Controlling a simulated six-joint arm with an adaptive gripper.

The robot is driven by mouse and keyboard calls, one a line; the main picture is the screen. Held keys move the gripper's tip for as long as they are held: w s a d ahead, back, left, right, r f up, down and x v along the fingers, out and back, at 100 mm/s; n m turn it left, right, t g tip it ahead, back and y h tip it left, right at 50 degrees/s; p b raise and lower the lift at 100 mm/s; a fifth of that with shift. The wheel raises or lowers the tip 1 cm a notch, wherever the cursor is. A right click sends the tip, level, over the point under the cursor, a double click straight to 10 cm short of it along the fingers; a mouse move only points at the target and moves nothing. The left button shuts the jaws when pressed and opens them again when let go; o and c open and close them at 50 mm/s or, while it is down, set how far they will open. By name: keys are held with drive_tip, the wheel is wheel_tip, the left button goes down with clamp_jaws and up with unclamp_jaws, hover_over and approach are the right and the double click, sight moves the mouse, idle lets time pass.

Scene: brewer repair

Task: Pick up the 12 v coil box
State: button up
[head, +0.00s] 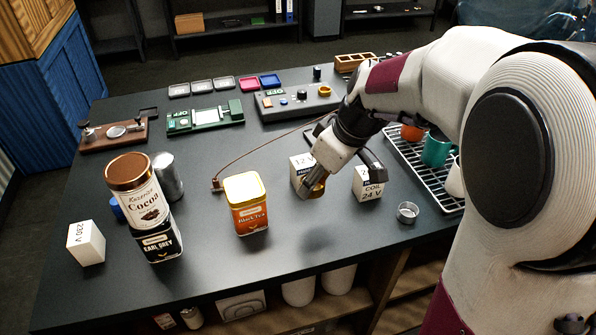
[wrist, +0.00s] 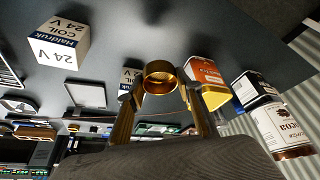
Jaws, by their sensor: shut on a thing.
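The 12 V coil box (head: 299,163) is a white box with a "12 V" label. It stands on the dark table in the head view, partly covered by my gripper (head: 312,187). In the wrist view a white box (wrist: 127,75), apparently the same one, shows behind the left finger. My gripper is shut on a brass ring-shaped piece (wrist: 160,78), held between its fingertips in front of the box. I cannot tell whether the piece touches the box. A similar box marked 24 V (head: 368,184) stands just to the right, also in the wrist view (wrist: 60,43).
An orange tea tin (head: 247,207) stands left of my gripper. A cocoa tin (head: 138,190) sits on an Earl Grey tin (head: 162,243), near a 230 V box (head: 86,243). A small metal cup (head: 407,212) and a wire rack (head: 440,200) are at right.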

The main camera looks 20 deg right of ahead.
drive_tip(key=shift+w, duration=0.1)
drive_tip(key=w+a+m, duration=0.1)
drive_tip(key=w+a, duration=0.5)
drive_tip(key=w, duration=0.7)
drive_tip(key=w+a+m, duration=0.1)
drive_tip(key=w+a, duration=0.6)
drive_tip(key=w, duration=0.5)
drive_tip(key=shift+w+t+h, duration=0.3)
drive_tip(key=shift+w+h, duration=0.05)
drive_tip(key=shift+h, duration=0.05)
drive_tip(key=shift+r, duration=0.1)
hover_over(237, 158)
drive_tip(key=s, duration=0.1)
drive_tip(key=shift+s+d+f, duration=0.1)
drive_tip(key=shift+d+f, duration=0.05)
drive_tip(key=shift+f, duration=1.4)
drive_tip(key=shift+s+d+f, duration=0.1)
drive_tip(key=shift+f, duration=1.45)
drive_tip(key=shift+f, duration=1.85)
drive_tip(key=shift+f, duration=0.15)
